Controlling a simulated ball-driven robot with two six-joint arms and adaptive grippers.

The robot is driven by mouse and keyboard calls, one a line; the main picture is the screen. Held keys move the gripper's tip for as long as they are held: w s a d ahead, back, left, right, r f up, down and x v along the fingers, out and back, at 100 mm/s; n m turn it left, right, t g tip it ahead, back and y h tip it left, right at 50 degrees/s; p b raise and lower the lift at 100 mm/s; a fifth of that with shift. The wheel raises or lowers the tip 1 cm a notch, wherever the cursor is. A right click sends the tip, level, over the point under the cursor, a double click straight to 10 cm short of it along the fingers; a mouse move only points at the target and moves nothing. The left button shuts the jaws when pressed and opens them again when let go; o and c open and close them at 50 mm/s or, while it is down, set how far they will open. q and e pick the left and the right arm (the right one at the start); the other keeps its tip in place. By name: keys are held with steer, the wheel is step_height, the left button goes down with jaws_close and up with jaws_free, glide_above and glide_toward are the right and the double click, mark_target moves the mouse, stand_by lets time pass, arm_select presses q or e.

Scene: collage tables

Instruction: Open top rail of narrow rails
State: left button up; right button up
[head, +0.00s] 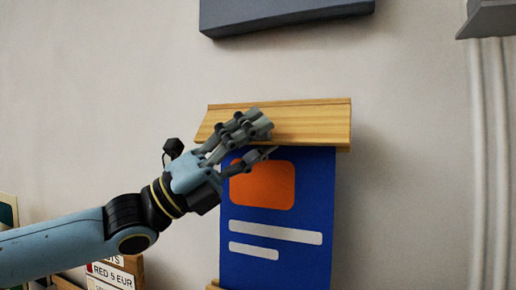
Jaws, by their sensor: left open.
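A wooden top rail (315,122) is mounted on the pale wall, above a blue poster (275,263) with an orange block and white bars. The poster hangs straight down from under the rail. My left gripper (268,143) is open in front of the left half of the rail. Its upper fingers overlap the rail's front face and its lower finger is just below the rail's bottom edge, over the poster's top. I cannot tell whether the fingers touch the rail. Part of a lower wooden rail (214,286) shows at the bottom edge. My right gripper is not in view.
A dark grey box-like shelf (285,14) juts from the wall above the rail. A grey bracket (489,18) and white vertical pipes (488,160) stand at the right. Wall beside the poster is clear.

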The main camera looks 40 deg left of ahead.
arm_select(q)
steer(key=shift+w+d+r, duration=0.1)
steer(key=shift+d+r, duration=0.05)
jaws_close()
stand_by(0.4)
